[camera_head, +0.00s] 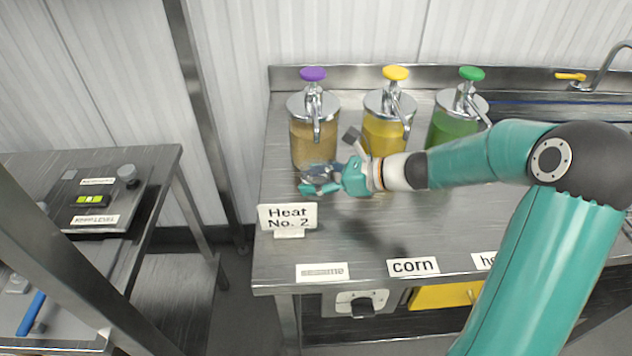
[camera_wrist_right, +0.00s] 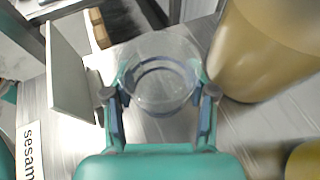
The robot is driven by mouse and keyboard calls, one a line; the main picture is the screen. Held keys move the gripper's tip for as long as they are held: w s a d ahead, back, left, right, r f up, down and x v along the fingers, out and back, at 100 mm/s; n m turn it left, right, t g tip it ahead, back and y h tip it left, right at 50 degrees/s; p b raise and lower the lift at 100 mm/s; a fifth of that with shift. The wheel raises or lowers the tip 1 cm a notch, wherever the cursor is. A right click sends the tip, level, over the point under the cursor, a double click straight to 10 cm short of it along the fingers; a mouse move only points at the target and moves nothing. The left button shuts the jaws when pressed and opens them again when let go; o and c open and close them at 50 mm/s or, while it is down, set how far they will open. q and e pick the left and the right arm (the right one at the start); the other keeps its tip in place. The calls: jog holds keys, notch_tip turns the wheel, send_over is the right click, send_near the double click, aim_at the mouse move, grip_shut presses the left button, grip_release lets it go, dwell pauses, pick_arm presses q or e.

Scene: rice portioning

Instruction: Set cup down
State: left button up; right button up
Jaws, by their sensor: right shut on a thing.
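A clear, see-through cup (camera_wrist_right: 160,72) sits between the two fingers of my right gripper (camera_wrist_right: 160,95). The fingers are shut on it from both sides. In the head view my right gripper (camera_head: 312,182) and the cup are just in front of the purple-topped dispenser (camera_head: 314,145), behind the "Heat No. 2" sign (camera_head: 288,217). The cup looks empty. I cannot tell whether its base touches the steel table (camera_head: 345,240). My left gripper is not in view.
A yellow-topped dispenser (camera_head: 384,128) and a green-topped one (camera_head: 452,118) stand to the right. Labels, one reading "corn" (camera_head: 413,266), run along the front edge. A lower table with a scale (camera_head: 97,205) stands left, beyond a gap. The table's front middle is clear.

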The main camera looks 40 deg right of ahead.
jog(key=shift+d+f, duration=0.1)
jog(key=shift+f, duration=0.6)
jog(key=o, duration=1.1)
jog(key=shift+f, duration=0.1)
jog(key=shift+o, duration=0.2)
jog(key=shift+s+d+r, duration=0.1)
jog(key=shift+r, duration=0.1)
jog(key=v, duration=1.1)
jog(key=shift+s+d, duration=0.2)
jog(key=shift+s, duration=0.15)
